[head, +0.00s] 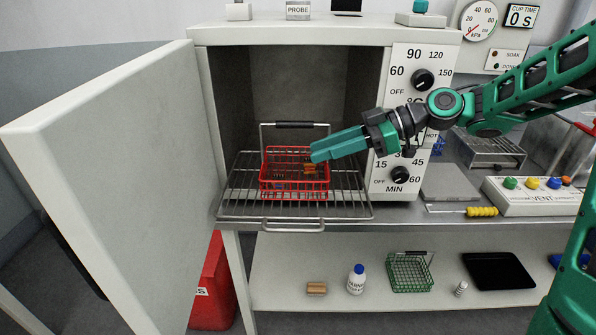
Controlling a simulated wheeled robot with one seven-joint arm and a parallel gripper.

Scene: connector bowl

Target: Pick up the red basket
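The red basket (294,189) is a wire basket standing upright on a pulled-out wire rack (345,205) at the mouth of the open oven. Its raised handle has a black grip (294,125) above the back of the basket. Small brown and dark items lie inside it. My gripper (314,152) reaches in from the right, with its tip at the basket's upper right, below the level of the grip. From this angle I cannot tell whether it touches the basket. The gap between its fingers does not show.
The oven door (110,180) stands wide open at the left. The control panel (405,120) is close to my arm on the right. A green basket (410,272), a white bottle (356,280) and a black tray (498,271) sit on the lower shelf. A button box (535,197) stands at right.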

